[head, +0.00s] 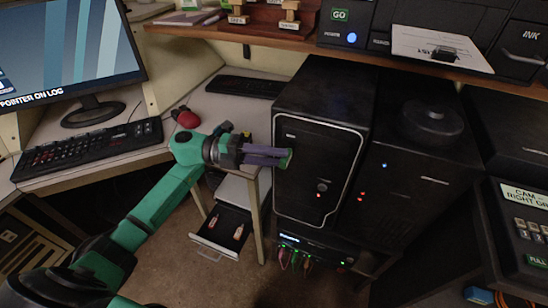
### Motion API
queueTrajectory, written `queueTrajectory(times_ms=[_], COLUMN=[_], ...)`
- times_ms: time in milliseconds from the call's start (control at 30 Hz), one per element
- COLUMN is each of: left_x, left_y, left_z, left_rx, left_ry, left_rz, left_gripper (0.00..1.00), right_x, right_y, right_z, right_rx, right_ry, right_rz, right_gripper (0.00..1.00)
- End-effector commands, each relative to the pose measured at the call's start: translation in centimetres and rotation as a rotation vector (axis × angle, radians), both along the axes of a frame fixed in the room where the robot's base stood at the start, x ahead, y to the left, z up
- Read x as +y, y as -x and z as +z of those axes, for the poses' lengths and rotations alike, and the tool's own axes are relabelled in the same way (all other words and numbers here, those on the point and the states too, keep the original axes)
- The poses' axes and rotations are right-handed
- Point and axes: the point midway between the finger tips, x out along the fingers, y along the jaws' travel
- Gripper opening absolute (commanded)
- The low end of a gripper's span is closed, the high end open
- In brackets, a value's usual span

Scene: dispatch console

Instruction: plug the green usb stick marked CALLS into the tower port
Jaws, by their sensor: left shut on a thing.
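My left gripper (284,157) reaches in from the left, its purple-grey fingers pointing right. It is shut on a small green stick (287,159) at its fingertips; any marking on the stick is too small to read. The black tower (318,165) with a pale outline on its front stands just right of the gripper. The stick appears right at the tower's left front edge; I cannot tell whether it touches. The port cannot be made out. My right gripper is not in view.
An open drawer (222,232) with small items is below my left gripper. A red mouse (186,118), a keyboard (90,148) and a monitor (75,50) are on the left desk. A wooden shelf (270,40) overhangs the tower. A second black tower (400,195) stands to its right.

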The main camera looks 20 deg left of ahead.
Motion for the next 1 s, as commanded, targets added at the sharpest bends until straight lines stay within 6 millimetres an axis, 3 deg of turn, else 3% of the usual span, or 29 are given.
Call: queueTrajectory(times_ms=[1000], left_x=[-0.02], left_y=[-0.55], left_z=[0.04], left_rx=[-0.001], left_ry=[0.000], left_rz=[0.002], left_gripper=[0.00], right_x=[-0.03], right_y=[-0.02], right_z=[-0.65], right_rx=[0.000], right_ry=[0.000], right_rz=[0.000], right_gripper=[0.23])
